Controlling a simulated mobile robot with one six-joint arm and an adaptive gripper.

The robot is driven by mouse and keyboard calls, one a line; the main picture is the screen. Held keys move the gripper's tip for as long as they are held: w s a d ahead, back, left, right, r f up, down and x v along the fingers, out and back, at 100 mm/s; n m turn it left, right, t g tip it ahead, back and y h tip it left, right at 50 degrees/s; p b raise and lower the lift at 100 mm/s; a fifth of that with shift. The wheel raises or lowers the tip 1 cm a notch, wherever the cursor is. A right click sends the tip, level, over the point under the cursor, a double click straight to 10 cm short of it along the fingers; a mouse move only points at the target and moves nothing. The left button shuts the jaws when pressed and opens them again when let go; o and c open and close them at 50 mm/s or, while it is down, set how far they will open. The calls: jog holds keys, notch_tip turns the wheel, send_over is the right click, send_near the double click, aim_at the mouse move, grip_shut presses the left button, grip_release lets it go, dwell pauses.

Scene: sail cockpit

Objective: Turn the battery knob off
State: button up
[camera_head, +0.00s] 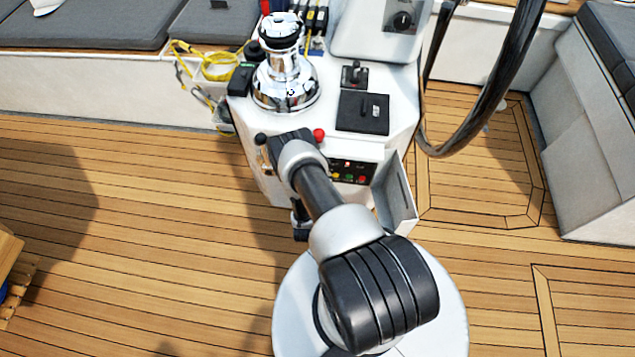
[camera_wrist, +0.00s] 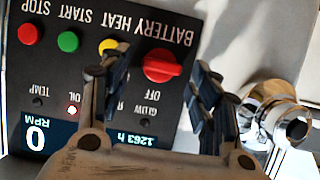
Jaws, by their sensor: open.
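The battery knob (camera_wrist: 163,66) is a red rotary knob on a black engine panel, upside down in the wrist view. Its grip bar lies roughly crosswise, with the label OFF just below it in the picture. My gripper (camera_wrist: 160,74) is open, one finger on each side of the knob, with a gap to it. I cannot tell whether the fingertips reach its depth. In the head view the panel (camera_head: 350,172) sits on the console front; my arm covers its left part and I cannot make out the knob there. The gripper (camera_head: 300,218) is only partly visible there.
Yellow (camera_wrist: 108,46), green (camera_wrist: 68,41) and red (camera_wrist: 30,34) buttons sit beside the knob. A lit display (camera_wrist: 50,135) shows 0 RPM. A chrome fitting (camera_wrist: 276,108) stands close right of my fingers. An open flap (camera_head: 397,195) juts out right of the panel.

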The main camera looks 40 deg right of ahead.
jog(key=shift+c, duration=0.6)
jog(key=c, duration=0.9)
